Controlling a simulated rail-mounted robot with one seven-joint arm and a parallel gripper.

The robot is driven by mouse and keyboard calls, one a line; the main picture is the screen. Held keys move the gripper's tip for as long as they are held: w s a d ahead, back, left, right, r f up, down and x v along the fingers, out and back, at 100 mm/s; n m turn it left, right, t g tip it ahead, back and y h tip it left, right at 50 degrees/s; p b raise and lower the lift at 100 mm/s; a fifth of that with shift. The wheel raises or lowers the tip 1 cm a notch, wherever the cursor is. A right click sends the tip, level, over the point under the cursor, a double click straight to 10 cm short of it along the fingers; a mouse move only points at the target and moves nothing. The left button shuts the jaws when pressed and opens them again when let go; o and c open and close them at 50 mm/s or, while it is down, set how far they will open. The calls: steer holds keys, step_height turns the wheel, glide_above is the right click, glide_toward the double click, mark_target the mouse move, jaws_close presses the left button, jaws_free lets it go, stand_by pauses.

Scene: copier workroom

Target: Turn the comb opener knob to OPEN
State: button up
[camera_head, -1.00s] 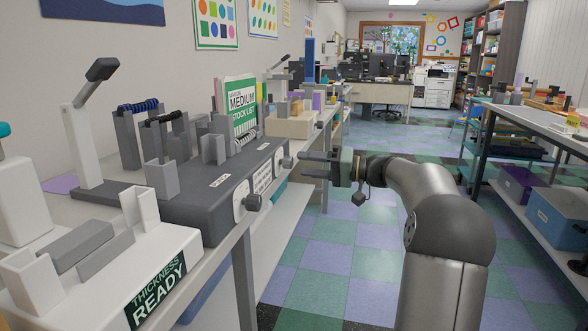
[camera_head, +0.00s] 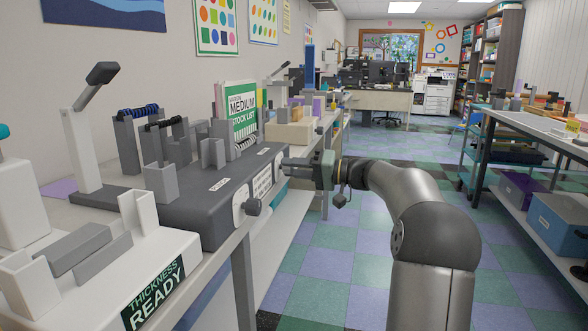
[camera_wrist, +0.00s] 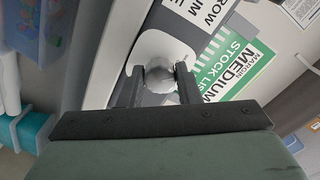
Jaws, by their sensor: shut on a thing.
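A dark grey binding machine (camera_head: 200,205) sits on the left bench. Its front has two round white dials with grey knobs: a near knob (camera_head: 252,206) and a far knob at my gripper. The small labels above them are unreadable here, so I cannot tell which is the comb opener. My gripper (camera_head: 284,165) reaches in from the right and is shut on the far knob (camera_wrist: 159,72). In the wrist view the two dark fingers stand on either side of this grey knob, in front of its white dial (camera_wrist: 154,47). The fingers hide part of it.
A white device reading "THICKNESS READY" (camera_head: 156,293) stands at the near left. A green "MEDIUM STOCK LIST" sheet (camera_head: 240,105) stands behind the machine. A lever punch (camera_head: 90,135) is at the left. The tiled aisle (camera_head: 325,265) is clear; shelving lines the right.

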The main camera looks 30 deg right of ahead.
steer(key=shift+r+p, duration=0.1)
steer(key=shift+p, duration=0.2)
steer(key=m+p, duration=1.8)
steer(key=p, duration=0.4)
steer(key=shift+p, duration=0.4)
steer(key=o, duration=1)
steer(key=v, duration=1.7)
steer(key=shift+s+d, duration=0.2)
steer(key=shift+d, duration=0.05)
